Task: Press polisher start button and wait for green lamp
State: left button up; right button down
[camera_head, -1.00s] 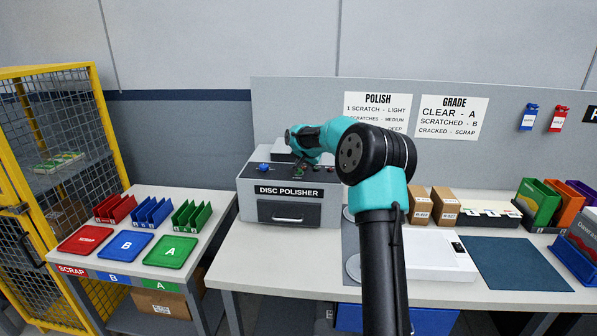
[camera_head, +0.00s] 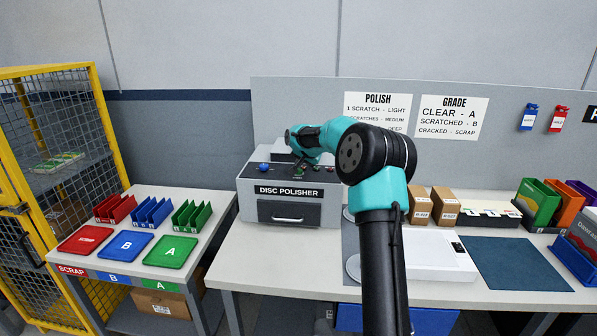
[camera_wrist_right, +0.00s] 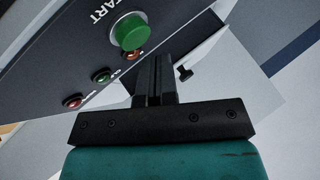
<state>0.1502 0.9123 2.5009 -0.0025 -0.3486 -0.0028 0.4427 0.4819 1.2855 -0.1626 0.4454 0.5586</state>
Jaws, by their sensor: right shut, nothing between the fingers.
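The grey disc polisher (camera_head: 290,212) stands at the left end of the bench, with a dark sloped control panel on top. In the right wrist view, its large green start button (camera_wrist_right: 129,32) sits beside the printed word START. A small green lamp (camera_wrist_right: 101,76) and a red lamp (camera_wrist_right: 73,102) lie in a row near it; I see no clear glow. My right gripper (camera_wrist_right: 153,62) is shut and empty, its fingertips close to the button; I cannot tell whether they touch. In the head view, my right arm reaches over the panel and hides part of it. My left gripper is out of view.
A blue knob (camera_head: 264,168) is on the panel's left. A side table at left holds red, blue and green trays (camera_head: 171,251) and racks. Cardboard boxes (camera_head: 444,205), a white flat unit and a dark mat (camera_head: 505,263) lie to the right. A yellow cage stands far left.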

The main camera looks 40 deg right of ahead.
aim_at(300, 170)
jog(key=shift+f, duration=0.2)
dwell(0.4)
jog(key=shift+f, duration=0.25)
jog(key=shift+f, duration=0.9)
dwell(1.2)
jog(key=shift+r, duration=1.3)
jog(key=shift+r, duration=2.55)
